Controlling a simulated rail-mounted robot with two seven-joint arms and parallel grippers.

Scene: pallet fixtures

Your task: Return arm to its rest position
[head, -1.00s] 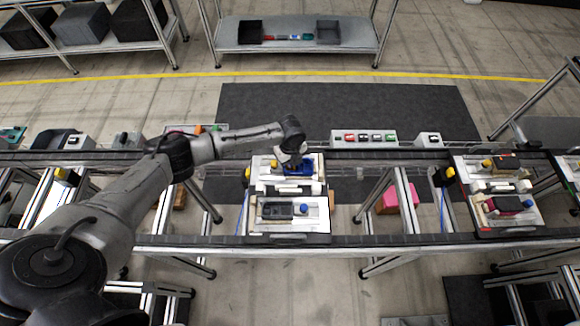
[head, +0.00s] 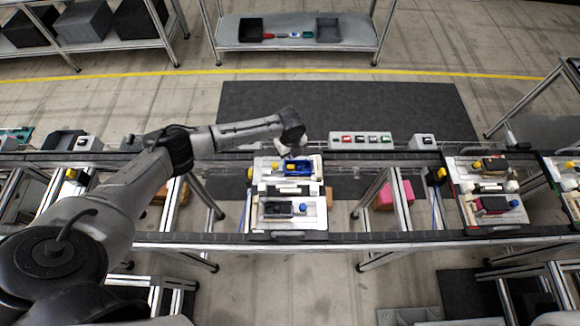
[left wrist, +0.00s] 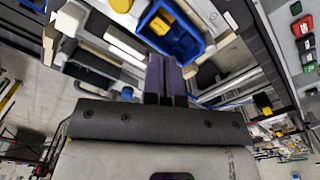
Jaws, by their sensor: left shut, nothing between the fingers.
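My left arm (head: 105,205) reaches in from the left in the head view, with its wrist over the far side of the middle pallet fixture (head: 262,222). In the left wrist view my left gripper (left wrist: 166,62) is shut and empty, its two dark fingers together. A blue tray (left wrist: 186,42) with a yellow block (left wrist: 160,22) in it sits in the fixture near the fingertips, apart from them as far as I can tell. In the head view my fingers are mostly hidden by the wrist. My right gripper is not in view.
The pallet stands on a rail conveyor (head: 380,238). Another loaded pallet (head: 467,222) is to the right, and a third is cut off at the edge. A button box (head: 360,140) sits behind the conveyor. A shelf (head: 280,34) with dark bins stands farther back.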

